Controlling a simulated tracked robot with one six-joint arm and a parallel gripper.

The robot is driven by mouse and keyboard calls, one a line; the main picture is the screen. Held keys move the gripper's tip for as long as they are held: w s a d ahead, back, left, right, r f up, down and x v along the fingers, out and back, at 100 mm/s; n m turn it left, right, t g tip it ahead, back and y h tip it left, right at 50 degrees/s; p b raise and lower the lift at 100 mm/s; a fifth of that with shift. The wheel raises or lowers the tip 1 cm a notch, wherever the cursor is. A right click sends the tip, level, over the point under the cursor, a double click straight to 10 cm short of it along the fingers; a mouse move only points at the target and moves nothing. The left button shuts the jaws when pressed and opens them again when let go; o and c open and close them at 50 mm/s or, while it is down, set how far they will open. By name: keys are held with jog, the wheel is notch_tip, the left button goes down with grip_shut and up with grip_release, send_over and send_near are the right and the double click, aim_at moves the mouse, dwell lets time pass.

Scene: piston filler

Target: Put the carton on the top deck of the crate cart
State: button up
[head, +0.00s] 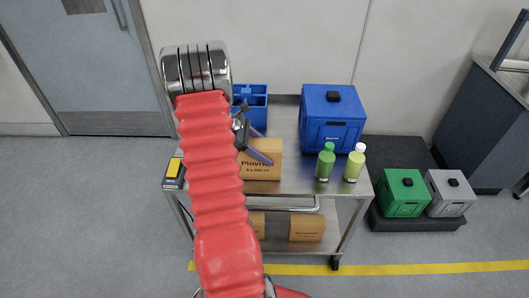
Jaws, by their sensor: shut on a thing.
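A brown carton (262,172) with printed lettering is over the top deck of the steel crate cart (299,181), left of the middle. My gripper (264,148), with purple-grey fingers, is shut on the carton at its upper part. My red-sleeved arm hides the carton's left side and part of the deck. The carton looks upright. Whether its base touches the deck or hangs just above it I cannot tell.
Other cartons (306,228) lie on the lower shelf. Green (403,195) and grey (448,195) crates stand right.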

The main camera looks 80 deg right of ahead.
jog(key=o, duration=1.8)
jog(key=shift+o, duration=0.2)
jog(key=v, duration=1.2)
jog(key=shift+w+r, duration=0.1)
jog(key=w+a+r+t+h, duration=0.1)
jog(key=w+a+r+t, duration=0.1)
jog(key=w+a+r, duration=0.45)
jog(key=w+a+r+m+t, duration=0.1)
jog(key=w+a+t, duration=0.2)
jog(key=a, duration=0.7)
jog(key=w+a+r+t+h, duration=0.15)
jog(key=w+a+r, duration=0.25)
jog(key=a, duration=0.4)
jog(key=s+a+r+t+y, duration=0.1)
jog(key=a+t, duration=0.1)
jog(key=a, duration=0.7)
jog(key=s+a+r+m+t+y, duration=0.1)
jog(key=s+a+t+y, duration=0.1)
jog(key=a, duration=0.8)
jog(key=s+a+r+t+y, duration=0.1)
jog(key=a+t, duration=0.3)
jog(key=a, duration=0.5)
jog(key=shift+a+r+m, duration=0.3)
jog(key=shift+a+r, duration=0.1)
